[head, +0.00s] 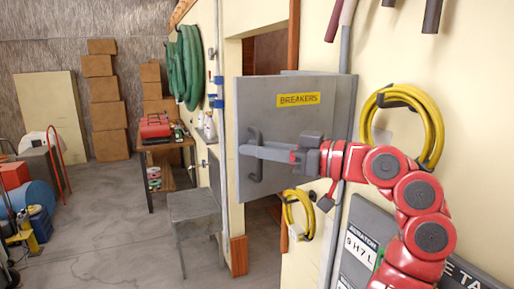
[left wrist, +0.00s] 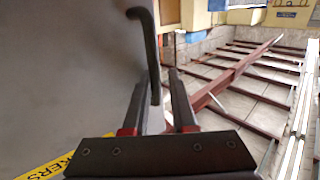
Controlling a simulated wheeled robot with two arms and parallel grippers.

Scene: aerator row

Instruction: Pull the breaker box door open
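The grey breaker box door (head: 290,125) carries a yellow BREAKERS label (head: 298,99). It appears to stand partly out from the grey box (head: 345,110) behind it on the wall; I cannot tell how far. Its dark handle (head: 254,152) is near the door's left edge and shows in the left wrist view too (left wrist: 148,45). My left gripper (head: 245,151) reaches across the door's front to the handle. In the left wrist view, its two fingers (left wrist: 158,75) are apart, with the handle bar between them. A gap shows beside the bar. My right gripper is not in view.
Yellow hose coils (head: 432,125) hang on the wall right of the box and below it (head: 298,215). A grey stool (head: 195,205) stands below and left of the door. A workbench (head: 165,145) with a red toolbox is farther back. Open floor (head: 115,220) lies to the left.

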